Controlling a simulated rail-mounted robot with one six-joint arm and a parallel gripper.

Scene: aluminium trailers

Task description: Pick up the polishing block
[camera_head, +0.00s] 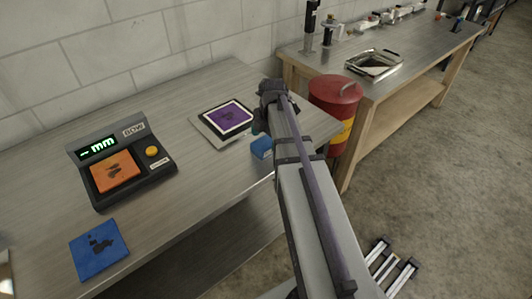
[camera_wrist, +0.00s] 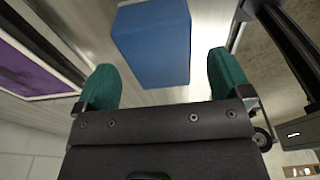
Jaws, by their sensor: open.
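A small blue block (camera_head: 262,148), which looks like the polishing block, sits on the metal-topped bench near its right end, partly behind my arm in the head view. In the wrist view the blue block (camera_wrist: 152,42) lies just ahead of my gripper (camera_wrist: 165,78), roughly between the lines of its two green fingertips. My gripper is open and empty, and a gap shows between the block and the gripper's dark body. In the head view my fingertips are mostly hidden by the arm; a bit of green shows beside the purple pad.
A purple pad (camera_head: 228,116) on a plate lies left of the block. A measuring device (camera_head: 121,158) with an orange pad and a blue square (camera_head: 98,248) are farther left. A red bin (camera_head: 335,95) stands right of the bench, beside a second bench (camera_head: 405,75).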

